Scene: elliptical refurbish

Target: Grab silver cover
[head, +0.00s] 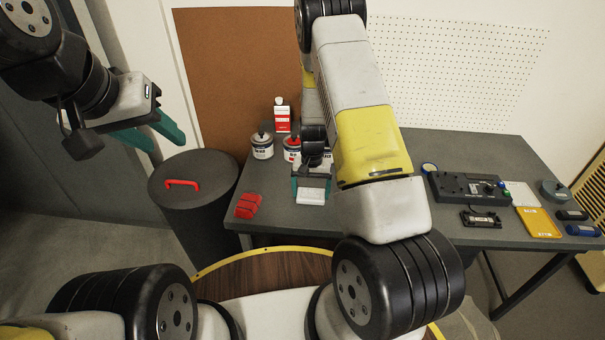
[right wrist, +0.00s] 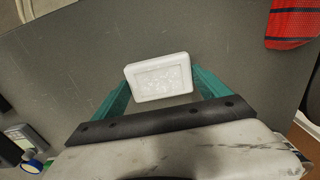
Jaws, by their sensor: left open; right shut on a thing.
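The silver cover (head: 312,192) is a pale, silver-white rectangular block with a raised rim and a rough, patterned inner face. It is at the front of the grey table, left of its middle. My right gripper (head: 312,186) is shut on it, with a teal finger at each side. In the right wrist view the cover (right wrist: 159,77) sits between the fingertips over the grey surface. I cannot tell whether it touches the table. My left gripper (head: 152,137) is open and empty, raised at the left above the floor side.
Cans (head: 262,146) and a red-white bottle (head: 282,115) stand behind. A black device (head: 467,188), a yellow tray (head: 538,222) and small items lie right.

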